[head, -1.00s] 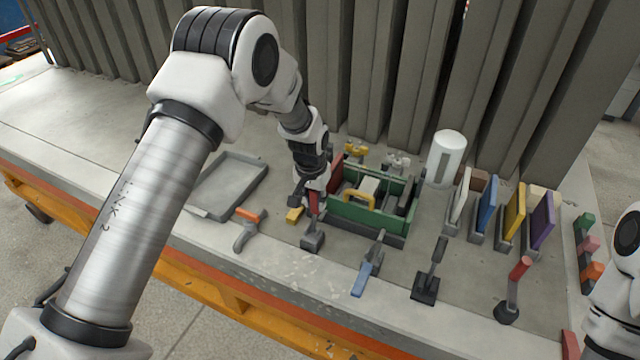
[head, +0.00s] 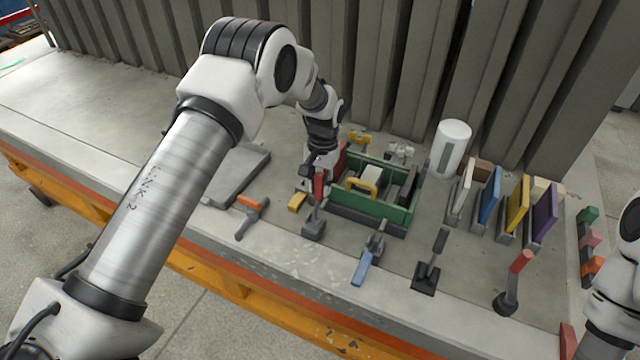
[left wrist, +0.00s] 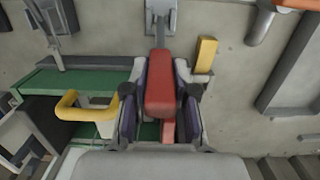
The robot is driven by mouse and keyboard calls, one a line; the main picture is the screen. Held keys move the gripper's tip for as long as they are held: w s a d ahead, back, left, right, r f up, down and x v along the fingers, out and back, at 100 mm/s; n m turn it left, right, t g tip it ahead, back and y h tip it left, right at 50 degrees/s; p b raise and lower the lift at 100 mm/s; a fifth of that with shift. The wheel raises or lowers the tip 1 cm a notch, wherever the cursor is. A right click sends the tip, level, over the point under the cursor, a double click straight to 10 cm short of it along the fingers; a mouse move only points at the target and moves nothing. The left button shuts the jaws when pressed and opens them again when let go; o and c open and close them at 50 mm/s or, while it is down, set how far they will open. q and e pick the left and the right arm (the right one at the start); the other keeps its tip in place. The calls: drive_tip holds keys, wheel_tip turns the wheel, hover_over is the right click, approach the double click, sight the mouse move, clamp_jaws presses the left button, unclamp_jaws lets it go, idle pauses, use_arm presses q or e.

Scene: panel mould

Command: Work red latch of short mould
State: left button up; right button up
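The red latch (head: 319,186) stands with its handle raised from a grey base (head: 314,228) in front of the green box, left of centre. My left gripper (head: 312,172) is at this handle. In the left wrist view the red handle (left wrist: 161,80) lies between the two fingers (left wrist: 161,100), and their pads sit close along both its sides. The gripper looks shut on it; the contact itself is partly hidden. Another latch with a red grip (head: 521,262) stands farther right. My right arm shows only at the right edge; its gripper is out of view.
A green box (head: 372,212) with a yellow handle is just right of the gripper. A yellow block (head: 297,202) and an orange-handled tool (head: 252,212) are on its left. A blue latch (head: 366,262) and black latch (head: 430,266) stand nearby. Coloured panels (head: 489,195) stand right.

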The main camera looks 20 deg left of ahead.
use_arm(q)
drive_tip(key=shift+o, duration=1.1)
drive_tip(key=shift+w, duration=0.1)
wheel_tip(320, 180, up, 12)
drive_tip(key=w, duration=0.1)
drive_tip(key=shift+w, duration=0.15)
